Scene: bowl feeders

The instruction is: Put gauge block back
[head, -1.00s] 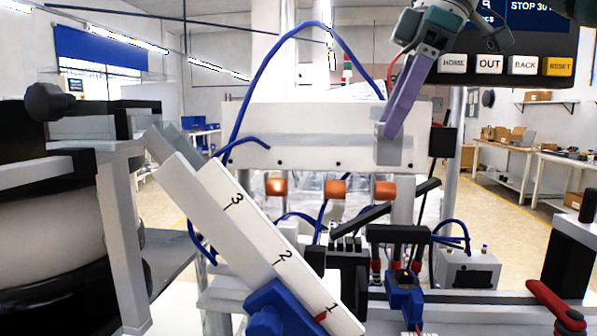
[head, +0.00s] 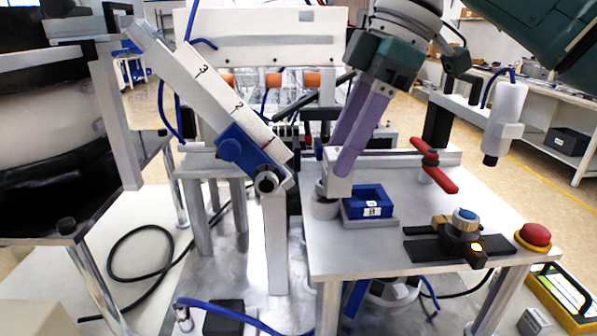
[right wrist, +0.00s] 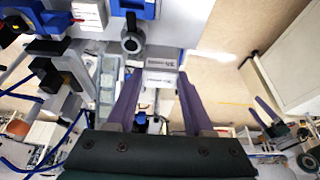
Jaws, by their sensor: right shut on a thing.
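The gauge block (head: 338,186) is a pale block at the fingertips of my right gripper (head: 345,160). The purple fingers are shut on it and cover part of it. In the right wrist view it shows as a whitish block with small print (right wrist: 160,79) between the fingers. A blue square holder (head: 382,196) with a white label sits on a grey base on the table, just right of and below the block. A purple-fingered gripper, apparently my left one (right wrist: 268,108), shows small at the right of the right wrist view; its opening is unclear.
A grey round part (head: 324,206) stands close beside the held block. A tilted white scale (head: 205,75) with a blue clamp (head: 240,148) is to the left. A red-handled clamp (head: 435,170), a black fixture (head: 450,243) and a red button (head: 535,235) are right.

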